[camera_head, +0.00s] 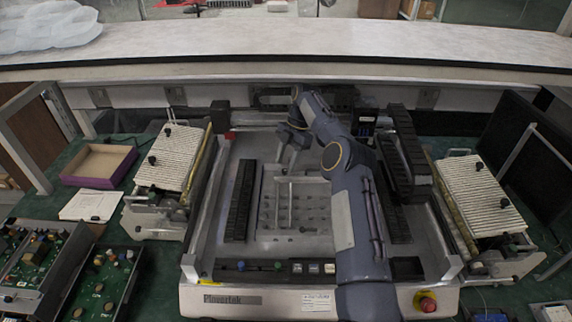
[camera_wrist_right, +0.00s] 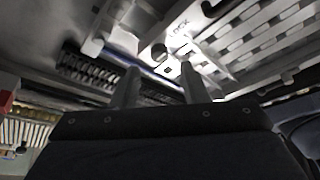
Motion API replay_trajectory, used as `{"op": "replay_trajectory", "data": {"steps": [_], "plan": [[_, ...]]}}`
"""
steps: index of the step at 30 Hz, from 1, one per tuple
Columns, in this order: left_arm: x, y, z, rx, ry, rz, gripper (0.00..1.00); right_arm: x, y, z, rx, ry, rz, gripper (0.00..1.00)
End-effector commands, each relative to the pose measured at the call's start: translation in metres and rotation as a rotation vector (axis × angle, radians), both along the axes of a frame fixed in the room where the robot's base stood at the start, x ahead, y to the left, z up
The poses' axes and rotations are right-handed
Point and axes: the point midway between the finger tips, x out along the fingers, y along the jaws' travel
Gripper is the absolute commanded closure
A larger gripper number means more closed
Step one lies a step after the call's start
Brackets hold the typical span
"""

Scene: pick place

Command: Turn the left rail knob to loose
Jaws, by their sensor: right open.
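My right gripper (camera_head: 287,163) hangs over the back part of the machine bed, its arm reaching in from the bottom. In the right wrist view my right gripper (camera_wrist_right: 160,78) shows two pale fingers spread apart with nothing between them. In the head view I cannot make out the rail knob. My left gripper is not in view.
A slatted feeder stands on the left (camera_head: 172,155) and another on the right (camera_head: 478,190). A black rail (camera_head: 241,202) lies left on the bed. A red emergency button (camera_head: 428,304) is at the front right. A cardboard tray (camera_head: 99,164) and circuit boards (camera_head: 104,280) lie left.

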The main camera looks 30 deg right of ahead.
Motion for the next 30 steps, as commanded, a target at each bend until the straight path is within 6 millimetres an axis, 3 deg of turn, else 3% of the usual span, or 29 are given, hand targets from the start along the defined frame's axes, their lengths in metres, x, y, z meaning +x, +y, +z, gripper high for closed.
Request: {"op": "replay_trajectory", "data": {"steps": [8, 14, 24, 30], "plan": [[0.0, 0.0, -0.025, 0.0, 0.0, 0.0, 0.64, -0.021, 0.013, 0.032, -0.001, -0.003, 0.001, 0.6], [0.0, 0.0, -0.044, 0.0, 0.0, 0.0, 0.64, -0.048, 0.029, 0.066, -0.002, -0.004, 0.002, 0.6], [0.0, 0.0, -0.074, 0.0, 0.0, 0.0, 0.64, -0.103, 0.064, 0.094, -0.002, -0.002, 0.001, 0.6], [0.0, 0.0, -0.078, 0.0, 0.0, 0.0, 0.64, -0.117, 0.073, 0.103, 0.0, 0.0, 0.0, 0.6]]}}
